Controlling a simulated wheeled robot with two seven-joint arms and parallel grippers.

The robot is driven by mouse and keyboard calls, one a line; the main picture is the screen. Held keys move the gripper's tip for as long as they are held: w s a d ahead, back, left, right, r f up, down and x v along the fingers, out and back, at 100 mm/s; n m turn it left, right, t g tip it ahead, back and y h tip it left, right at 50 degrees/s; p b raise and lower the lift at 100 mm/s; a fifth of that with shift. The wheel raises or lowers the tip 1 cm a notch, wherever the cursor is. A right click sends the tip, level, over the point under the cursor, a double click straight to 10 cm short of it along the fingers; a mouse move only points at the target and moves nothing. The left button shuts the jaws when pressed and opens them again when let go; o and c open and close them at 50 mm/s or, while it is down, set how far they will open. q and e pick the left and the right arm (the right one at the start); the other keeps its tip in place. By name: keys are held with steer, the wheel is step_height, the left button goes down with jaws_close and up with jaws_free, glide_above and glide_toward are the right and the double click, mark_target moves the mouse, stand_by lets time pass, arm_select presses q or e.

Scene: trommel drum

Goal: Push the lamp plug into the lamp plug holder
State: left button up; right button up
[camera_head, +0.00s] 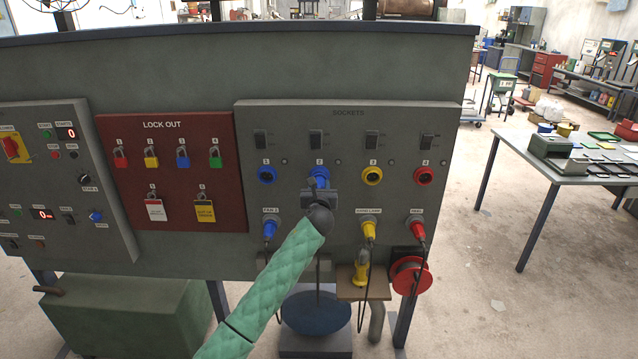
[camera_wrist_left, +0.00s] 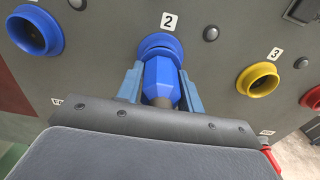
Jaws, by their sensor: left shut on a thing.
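My left gripper (camera_head: 319,186) is shut on a blue plug (camera_wrist_left: 160,80) at the blue socket marked 2 (camera_wrist_left: 160,44). The plug points at the socket, with its front end at the socket's ring; how deep it sits I cannot tell. A yellow plug (camera_head: 369,230) sits in the lower row under a label that seems to read HAND LAMP, with a dark cable hanging from it. I take this as the lamp plug in its holder. My left gripper is above and left of it, apart from it. My right gripper is not in view.
Another blue plug (camera_head: 270,229) and a red plug (camera_head: 417,230) sit in the lower row. A yellow hand lamp (camera_head: 360,270) and a red reel (camera_head: 411,276) are below. The blue 1 (camera_head: 267,176), yellow 3 (camera_head: 372,176) and red 4 (camera_head: 424,176) sockets are empty.

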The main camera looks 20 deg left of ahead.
arm_select(q)
steer(key=shift+p+v, duration=1.2)
steer(key=shift+v, duration=1.3)
steer(key=shift+s, duration=0.15)
steer(key=p+v, duration=0.2)
steer(key=v, duration=0.2)
steer(key=shift+s+d+r, duration=0.1)
steer(key=shift+s+d, duration=0.05)
steer(key=shift+s, duration=0.25)
